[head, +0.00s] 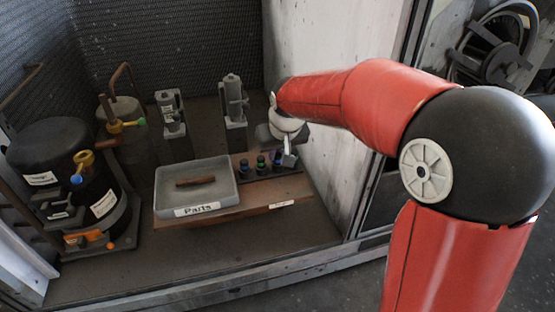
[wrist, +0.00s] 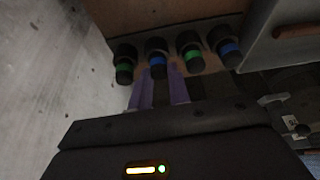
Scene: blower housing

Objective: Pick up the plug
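Several dark cylindrical plugs with green or blue bands stand in a row in the wrist view. A blue-banded plug (wrist: 157,58) is second from the left, between a green-banded plug (wrist: 124,64) and another green-banded plug (wrist: 190,52). My gripper (wrist: 160,76) has two purple fingers, set apart, with their tips near either side of that blue-banded plug. I cannot tell whether they touch it. In the head view my gripper (head: 289,159) is over the right end of the plug row, where a blue-banded plug (head: 244,169) and a green-banded plug (head: 261,166) show at the left.
A grey parts tray (head: 160,200) with a rusty brown bar (head: 195,182) lies left of the plugs, on a brown board (head: 245,205). A pale wall (head: 330,150) is close on the right. Grey upright fittings (head: 234,100) and a black tank (head: 50,150) stand behind and left.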

